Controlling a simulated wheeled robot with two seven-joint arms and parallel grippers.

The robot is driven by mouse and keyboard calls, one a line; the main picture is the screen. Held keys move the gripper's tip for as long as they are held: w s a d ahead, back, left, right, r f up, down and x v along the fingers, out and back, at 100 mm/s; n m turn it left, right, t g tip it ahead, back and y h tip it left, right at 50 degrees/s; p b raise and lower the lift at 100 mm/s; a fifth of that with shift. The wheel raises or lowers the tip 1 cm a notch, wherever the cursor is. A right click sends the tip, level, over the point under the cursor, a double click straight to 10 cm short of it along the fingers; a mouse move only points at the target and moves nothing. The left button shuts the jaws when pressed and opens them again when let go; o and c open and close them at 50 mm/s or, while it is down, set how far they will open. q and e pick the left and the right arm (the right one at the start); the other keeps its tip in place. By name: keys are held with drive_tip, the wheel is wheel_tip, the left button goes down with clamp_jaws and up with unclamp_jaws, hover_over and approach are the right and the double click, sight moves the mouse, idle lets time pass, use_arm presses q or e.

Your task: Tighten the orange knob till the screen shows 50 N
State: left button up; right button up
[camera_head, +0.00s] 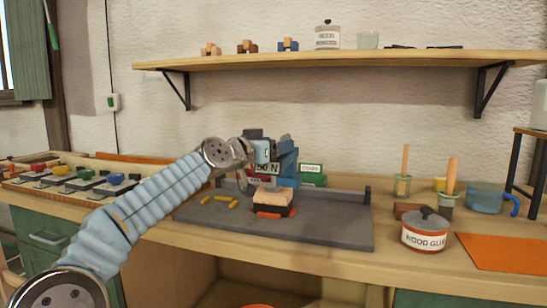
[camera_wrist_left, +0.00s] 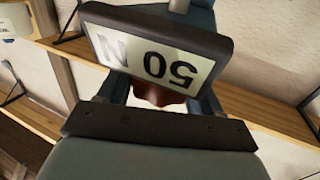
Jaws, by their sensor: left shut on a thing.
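A blue clamp device (camera_head: 288,160) stands on the grey board, with a small screen (camera_head: 266,168) on its front. In the left wrist view the screen (camera_wrist_left: 150,62) is upside down and reads 50 N. My left gripper (camera_head: 262,150) is at the top of the device, just above the screen. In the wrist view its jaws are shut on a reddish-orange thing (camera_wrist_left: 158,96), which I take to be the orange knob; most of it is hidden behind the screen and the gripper. A pale wooden block (camera_head: 273,195) sits low in the device. My right gripper is in neither view.
The grey board (camera_head: 325,228) holds several small yellow pieces (camera_head: 220,202). A wood glue pot (camera_head: 425,230), a blue pan (camera_head: 484,199) and an orange sheet (camera_head: 505,252) lie to the right. A shelf (camera_head: 350,58) runs above. A tray of coloured pieces (camera_head: 70,183) is at left.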

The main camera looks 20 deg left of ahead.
use_arm(q)
drive_tip(key=shift+f, duration=0.1)
drive_tip(key=o, duration=1)
drive_tip(key=shift+c, duration=0.2)
drive_tip(key=shift+s+a, duration=0.1)
